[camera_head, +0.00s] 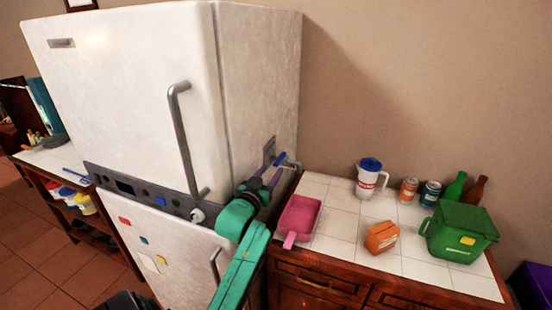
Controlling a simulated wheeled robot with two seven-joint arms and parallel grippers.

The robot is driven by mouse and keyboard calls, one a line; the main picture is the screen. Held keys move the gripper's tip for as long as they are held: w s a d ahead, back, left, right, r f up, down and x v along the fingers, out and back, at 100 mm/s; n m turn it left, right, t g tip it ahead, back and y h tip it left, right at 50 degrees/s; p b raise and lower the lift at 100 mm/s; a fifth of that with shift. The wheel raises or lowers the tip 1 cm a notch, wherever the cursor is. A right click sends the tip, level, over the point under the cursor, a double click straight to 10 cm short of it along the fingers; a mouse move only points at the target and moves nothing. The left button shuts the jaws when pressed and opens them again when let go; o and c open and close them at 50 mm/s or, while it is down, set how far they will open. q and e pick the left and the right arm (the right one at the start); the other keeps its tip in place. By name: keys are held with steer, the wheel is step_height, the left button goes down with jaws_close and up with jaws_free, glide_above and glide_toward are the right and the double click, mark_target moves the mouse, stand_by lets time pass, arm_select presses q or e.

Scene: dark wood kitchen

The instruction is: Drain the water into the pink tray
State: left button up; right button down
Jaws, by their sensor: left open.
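The pink tray (301,213) sits on the white tiled counter beside the fridge, its handle toward the front edge. A small tap with a blue handle (281,158) sticks out of the side of the white fridge (262,90), above and behind the tray. My left gripper (272,174) is open, close to the tap and just below its blue handle; I cannot tell whether they touch. My green left arm reaches up from the bottom, left of the tray. No water can be made out. My right gripper is not in view.
On the counter (338,247) stand a white pitcher with a blue lid (370,180), an orange box (381,237), two cans (409,189), two bottles (455,187) and a green bin (458,235). The fridge's door handle (183,140) juts out at left.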

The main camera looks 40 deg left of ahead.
mark_target(275, 166)
arm_select(q)
steer(key=p+x, duration=0.1)
steer(key=x, duration=0.3)
steer(key=shift+w, duration=0.3)
jaws_close()
stand_by(1.1)
